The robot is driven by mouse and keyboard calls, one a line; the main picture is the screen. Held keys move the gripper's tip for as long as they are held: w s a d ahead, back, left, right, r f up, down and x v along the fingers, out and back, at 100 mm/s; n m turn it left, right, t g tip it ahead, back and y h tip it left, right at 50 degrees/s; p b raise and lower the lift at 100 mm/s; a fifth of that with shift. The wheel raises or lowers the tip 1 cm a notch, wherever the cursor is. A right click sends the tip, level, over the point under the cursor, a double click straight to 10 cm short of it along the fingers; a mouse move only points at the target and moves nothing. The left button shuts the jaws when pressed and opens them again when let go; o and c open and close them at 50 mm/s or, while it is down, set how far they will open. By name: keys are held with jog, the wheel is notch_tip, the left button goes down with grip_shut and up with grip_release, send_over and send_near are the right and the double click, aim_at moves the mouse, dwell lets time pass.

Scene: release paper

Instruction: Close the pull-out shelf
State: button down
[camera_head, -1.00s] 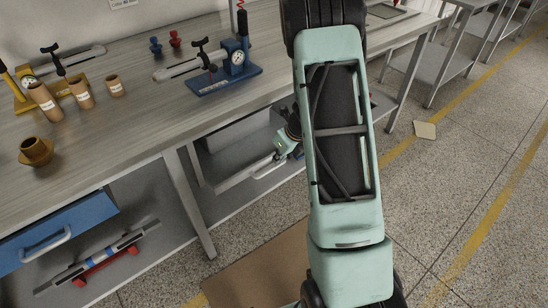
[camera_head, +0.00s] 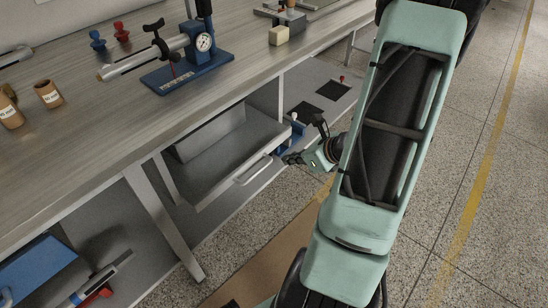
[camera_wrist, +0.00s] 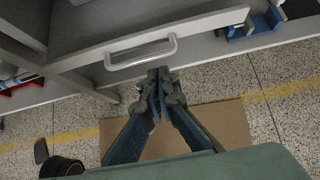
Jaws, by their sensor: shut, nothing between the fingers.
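The pull-out shelf (camera_head: 222,188) is a grey tray under the workbench, standing out past the bench edge with its inside visible. Its pale bar handle (camera_head: 253,171) is on the front face. The shelf front (camera_wrist: 200,28) and handle (camera_wrist: 142,51) also show at the top of the wrist view. My gripper (camera_head: 288,158) is to the right of the handle and apart from it in the head view. In the wrist view my gripper (camera_wrist: 157,72) is shut and empty, with its tips just below the handle's right end. Whether the tips touch the shelf front cannot be told.
The workbench top (camera_head: 110,125) holds a blue gauge stand (camera_head: 185,72) and brown cups (camera_head: 48,94). A bench leg (camera_head: 165,225) stands left of the shelf. A brown mat (camera_wrist: 205,130) lies on the floor.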

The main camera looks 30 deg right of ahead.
aim_at(247, 150)
jog(key=b+x, duration=0.3)
jog(key=x, duration=0.6)
jog(key=shift+s+f, duration=0.15)
jog(key=shift+w+a+b, duration=0.1)
jog(key=shift+w+a, duration=0.15)
jog(key=shift+w, duration=0.45)
jog(key=shift+w+a+b, duration=0.1)
jog(key=shift+w+a, duration=0.15)
jog(key=shift+w, duration=0.45)
jog(key=shift+w+a+b, duration=0.1)
jog(key=shift+w+a, duration=0.15)
jog(key=shift+w, duration=0.4)
jog(key=w, duration=0.1)
jog(key=w+a, duration=0.1)
jog(key=w, duration=0.1)
jog(key=w+b, duration=0.1)
jog(key=shift+w+a, duration=0.25)
jog(key=shift+a, duration=0.1)
jog(key=shift+w+a, duration=0.1)
jog(key=shift+w, duration=0.3)
jog(key=shift+r, duration=0.2)
